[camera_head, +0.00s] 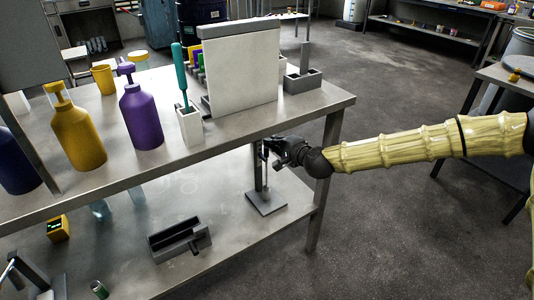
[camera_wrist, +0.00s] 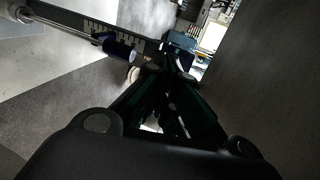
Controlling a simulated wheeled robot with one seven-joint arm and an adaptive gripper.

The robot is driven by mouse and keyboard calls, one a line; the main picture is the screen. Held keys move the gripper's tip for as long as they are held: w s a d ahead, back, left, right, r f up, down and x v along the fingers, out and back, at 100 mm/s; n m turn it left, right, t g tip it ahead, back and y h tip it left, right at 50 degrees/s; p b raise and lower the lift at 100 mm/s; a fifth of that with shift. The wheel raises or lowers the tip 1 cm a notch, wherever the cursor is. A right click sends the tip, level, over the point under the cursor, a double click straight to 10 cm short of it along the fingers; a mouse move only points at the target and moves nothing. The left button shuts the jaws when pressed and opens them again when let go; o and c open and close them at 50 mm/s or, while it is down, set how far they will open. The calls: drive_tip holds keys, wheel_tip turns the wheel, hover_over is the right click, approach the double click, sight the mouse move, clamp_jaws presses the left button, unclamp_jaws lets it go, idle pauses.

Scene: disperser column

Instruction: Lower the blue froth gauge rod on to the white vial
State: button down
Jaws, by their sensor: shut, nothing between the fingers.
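My gripper (camera_head: 275,148) is at the grey disperser column (camera_head: 258,172), below the upper shelf's front edge. In the wrist view my dark fingers (camera_wrist: 174,78) come together and hold nothing. A dark blue cylinder (camera_wrist: 118,50) on a thin metal rod (camera_wrist: 68,27) shows left of the fingertips, apart from them. It looks like part of the froth gauge. A strip with scale marks (camera_wrist: 98,28) runs beside it. A small pale rounded thing (camera_wrist: 133,75) shows beside the fingers; I cannot tell whether it is the white vial. In the head view the gauge and vial are too small or hidden.
The column's base (camera_head: 266,202) stands on the lower shelf (camera_head: 215,240). The upper shelf (camera_head: 325,100) is close above my gripper, and a table leg (camera_head: 325,185) stands to its right. A grey open tray (camera_head: 180,240) lies to the left. The floor on the right is clear.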

drive_tip(key=s+d, duration=0.6)
drive_tip(key=s, duration=0.3)
drive_tip(key=shift+d+p, duration=0.25)
drive_tip(key=shift+p, duration=0.05)
idle(0.5)
